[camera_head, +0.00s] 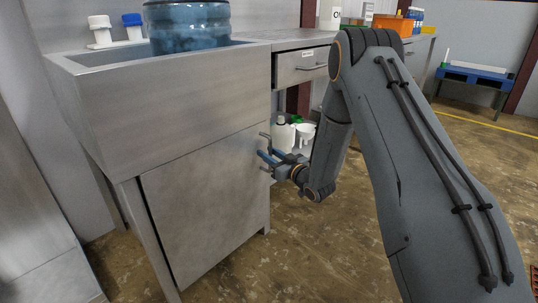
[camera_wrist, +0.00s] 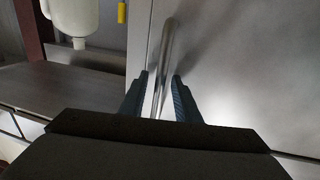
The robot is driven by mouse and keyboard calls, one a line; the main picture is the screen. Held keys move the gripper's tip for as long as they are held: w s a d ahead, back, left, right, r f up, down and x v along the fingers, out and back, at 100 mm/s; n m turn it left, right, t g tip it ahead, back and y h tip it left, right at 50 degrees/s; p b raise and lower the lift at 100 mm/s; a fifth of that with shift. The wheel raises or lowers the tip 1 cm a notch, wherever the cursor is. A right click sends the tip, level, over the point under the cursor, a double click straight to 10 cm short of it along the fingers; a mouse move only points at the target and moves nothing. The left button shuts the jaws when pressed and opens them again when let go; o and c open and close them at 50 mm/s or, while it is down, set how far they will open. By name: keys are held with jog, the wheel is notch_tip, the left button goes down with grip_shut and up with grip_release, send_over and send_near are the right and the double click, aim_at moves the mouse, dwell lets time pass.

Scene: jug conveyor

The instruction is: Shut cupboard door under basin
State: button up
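The cupboard door (camera_head: 205,205) is a flat grey metal panel under the steel basin (camera_head: 165,115). It looks nearly flush with its frame, with a dark line along its left edge; I cannot tell whether it is fully shut. My gripper (camera_head: 266,157) is at the door's right edge, by the handle. In the wrist view my gripper (camera_wrist: 159,74) is open, with one blue finger on each side of the upright metal bar handle (camera_wrist: 166,50). Gaps show between the bar and both fingers. The door face (camera_wrist: 235,65) fills the right of that view.
A blue water container (camera_head: 188,28) stands in the basin. A counter with a drawer (camera_head: 300,66) adjoins on the right, with a white bottle (camera_head: 283,134) and a white funnel-like item (camera_head: 305,133) on the shelf below. Open floor (camera_head: 325,250) lies in front.

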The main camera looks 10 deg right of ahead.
jog(key=p+v, duration=0.2)
jog(key=v, duration=0.5)
jog(key=shift+s+d, duration=0.2)
jog(key=shift+s, duration=0.15)
